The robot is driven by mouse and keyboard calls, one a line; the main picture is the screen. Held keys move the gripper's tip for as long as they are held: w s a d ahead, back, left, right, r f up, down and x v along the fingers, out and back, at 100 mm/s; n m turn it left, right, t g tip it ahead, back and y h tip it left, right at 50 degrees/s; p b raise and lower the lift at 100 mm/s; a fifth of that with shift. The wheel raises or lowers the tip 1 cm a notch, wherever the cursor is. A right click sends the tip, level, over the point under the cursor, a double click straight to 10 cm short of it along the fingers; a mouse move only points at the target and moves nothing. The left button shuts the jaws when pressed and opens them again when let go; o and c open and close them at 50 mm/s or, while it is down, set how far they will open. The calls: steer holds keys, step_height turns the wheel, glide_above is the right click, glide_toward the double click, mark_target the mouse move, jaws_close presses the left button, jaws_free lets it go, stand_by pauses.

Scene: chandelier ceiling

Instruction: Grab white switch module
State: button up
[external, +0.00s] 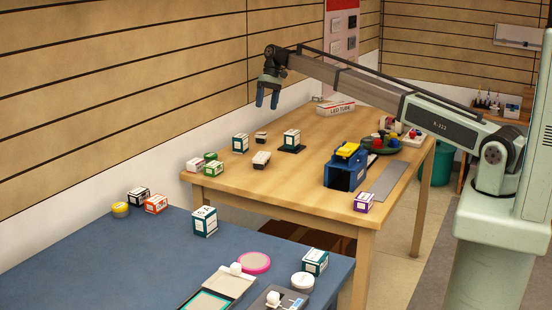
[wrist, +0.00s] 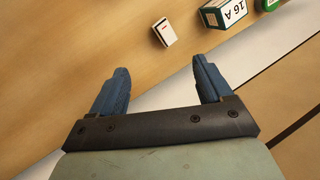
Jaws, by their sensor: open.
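My gripper (external: 267,101) is open and empty, held well above the wooden table near the wall, fingers pointing down. In the wrist view its two blue fingers (wrist: 161,68) are spread wide. A small white module (wrist: 165,32) with a dark side and a small red mark lies on the table just beyond the fingertips in that view. It appears to be the small module (external: 261,137) near the wall in the external view. Another whitish module (external: 261,160) lies nearer the camera. I cannot tell from its small picture whether it is a switch.
A teal-and-white box (external: 240,143) stands beside the small module; it reads "16 A" in the wrist view (wrist: 222,12). A dark-based box (external: 291,140) and blue holder (external: 346,168) stand to the right.

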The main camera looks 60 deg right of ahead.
mark_target(261, 133)
steer(key=a+f+n, duration=0.1)
steer(key=f+n, duration=0.1)
steer(key=n, duration=0.5)
steer(key=a+f+n, duration=0.1)
steer(key=f+n, duration=0.1)
steer(key=n, duration=0.6)
steer(key=a+f+n, duration=0.2)
steer(key=f+n, duration=0.1)
steer(key=n, duration=0.4)
steer(key=shift+s+f+n+y, duration=0.1)
steer(key=shift+s+n+y, duration=0.2)
steer(key=shift+x, duration=2.8)
steer(key=shift+w+d, duration=0.1)
steer(key=shift+d, duration=0.05)
steer(key=c, duration=1)
